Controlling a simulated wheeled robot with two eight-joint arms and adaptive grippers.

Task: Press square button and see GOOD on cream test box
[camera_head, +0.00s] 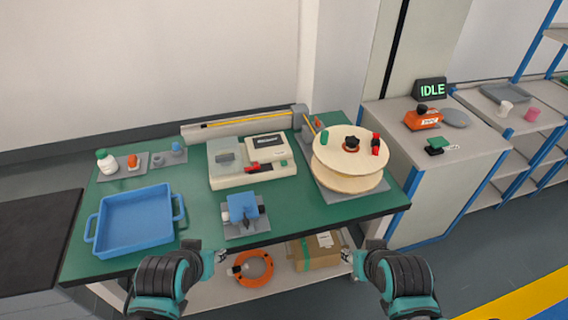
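The cream test box (268,180) stands on the green table in the middle of the view. It has a dark-framed display (266,141), whose text is too small to read. A grey block (226,157) and a red part (252,168) show on the box. I cannot tell which part is the square button. My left gripper (221,257) is in front of the table's near edge, below the box and apart from it. My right gripper (347,257) is farther right, also in front of the table. Both look empty; their finger opening is too small to tell.
A blue tray (136,243) is left, a blue fixture (243,207) stands in front of the box, and a large cream reel (349,182) is to its right. A sign reading IDLE (430,89) stands on the right cabinet. Green table (205,205) shows between tray and fixture.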

